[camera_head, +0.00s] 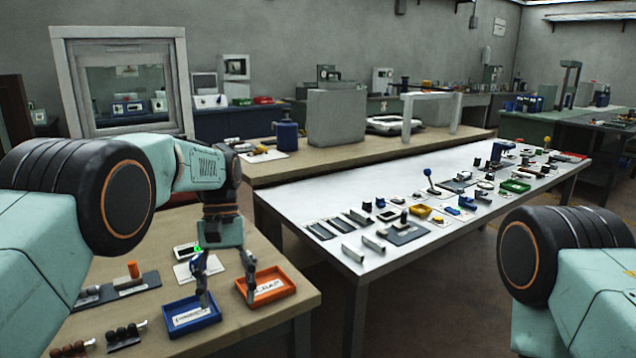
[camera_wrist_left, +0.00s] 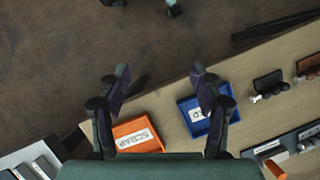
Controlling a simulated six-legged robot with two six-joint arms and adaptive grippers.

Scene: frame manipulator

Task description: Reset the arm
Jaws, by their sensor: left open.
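My left gripper (camera_head: 225,280) is open and empty, with its fingers pointing down over the near wooden table. In the head view its fingers overlap the blue tray (camera_head: 178,322) and the left edge of the orange tray (camera_head: 284,281). In the left wrist view the open left gripper (camera_wrist_left: 162,82) has its two fingers wide apart, with the orange tray (camera_wrist_left: 127,128) and the blue tray (camera_wrist_left: 188,118) beyond them. My left arm is bent above the table. My right arm shows at the right edge of the head view, but its gripper does not.
The wooden table (camera_head: 256,322) also holds a dark block with an orange knob (camera_head: 133,268) and several small dark parts at its front left. A white table (camera_head: 300,205) covered with many small parts stands to the right.

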